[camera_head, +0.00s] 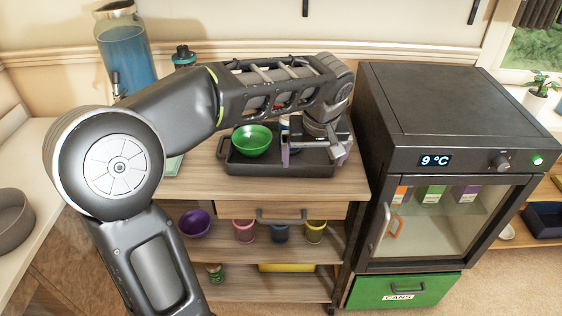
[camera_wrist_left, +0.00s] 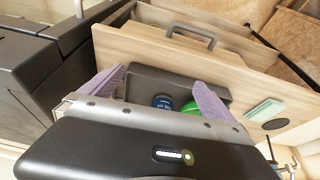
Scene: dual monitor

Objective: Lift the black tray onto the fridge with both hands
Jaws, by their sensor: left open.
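The black tray (camera_head: 262,169) lies flat on the wooden cart's top and also shows in the left wrist view (camera_wrist_left: 160,80). A green bowl (camera_head: 252,141) sits in its left part; a blue-topped item (camera_wrist_left: 162,101) beside it is mostly hidden by my arm in the head view. The black fridge (camera_head: 440,95) stands right of the cart, its flat top bare and higher than the tray. My left gripper (camera_head: 316,158) is open over the tray's right part, with purple finger pads; contact with the tray cannot be told. My right gripper is not in view.
The wooden cart (camera_head: 200,178) holds cups and a purple bowl (camera_head: 195,223) on a lower shelf. A drink dispenser (camera_head: 127,55) stands at the back left. A potted plant (camera_head: 540,92) is right of the fridge. A grey pot (camera_head: 12,222) sits far left.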

